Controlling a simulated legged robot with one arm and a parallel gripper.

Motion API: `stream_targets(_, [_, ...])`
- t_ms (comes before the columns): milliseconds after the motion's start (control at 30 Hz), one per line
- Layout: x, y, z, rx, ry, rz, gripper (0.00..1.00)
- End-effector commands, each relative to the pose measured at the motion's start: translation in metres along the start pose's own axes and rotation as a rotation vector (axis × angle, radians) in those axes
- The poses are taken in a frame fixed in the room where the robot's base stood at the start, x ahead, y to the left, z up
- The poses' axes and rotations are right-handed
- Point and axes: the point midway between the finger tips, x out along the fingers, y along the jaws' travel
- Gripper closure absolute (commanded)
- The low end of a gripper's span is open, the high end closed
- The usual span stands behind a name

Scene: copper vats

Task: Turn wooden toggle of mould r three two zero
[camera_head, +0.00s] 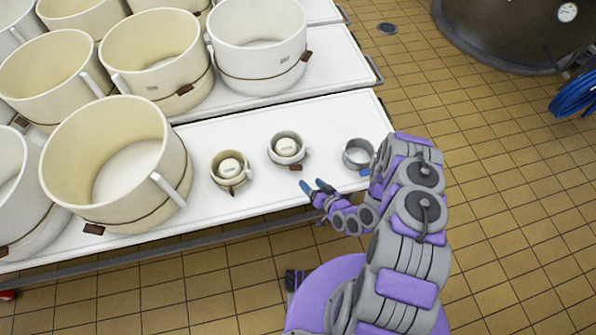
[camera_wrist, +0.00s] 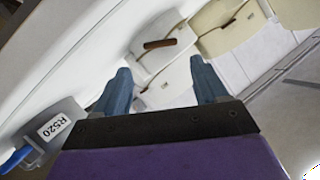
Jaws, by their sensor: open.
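Three small moulds stand in a row on the front white table. The left one is cream (camera_head: 230,183), the middle one off-white (camera_head: 286,158) with a brown wooden toggle (camera_head: 296,167), and the right one grey (camera_head: 356,155) with a blue part. In the wrist view the grey mould (camera_wrist: 75,108) bears the label R520. A brown toggle (camera_wrist: 159,43) shows on a white mould (camera_wrist: 178,78), whose small label is unreadable; I cannot read R320 anywhere. My gripper (camera_head: 314,188) is open and empty, in front of the middle mould and apart from it; its fingers (camera_wrist: 160,75) point toward the white mould.
A large cream vat-like mould (camera_head: 95,190) stands on the table at left. Several more large moulds (camera_head: 262,65) fill the tables behind. Tiled floor (camera_head: 520,220) lies open at right, with a dark copper vat (camera_head: 490,40) and blue hose (camera_head: 573,95) beyond.

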Motion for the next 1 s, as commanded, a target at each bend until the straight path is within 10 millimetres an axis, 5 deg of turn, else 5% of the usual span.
stream_targets(600, [0.089, -0.001, 0.002, 0.000, -0.002, -0.001, 0.28])
stream_targets(1000, [0.101, -0.001, 0.000, 0.002, 0.001, 0.001, 0.28])
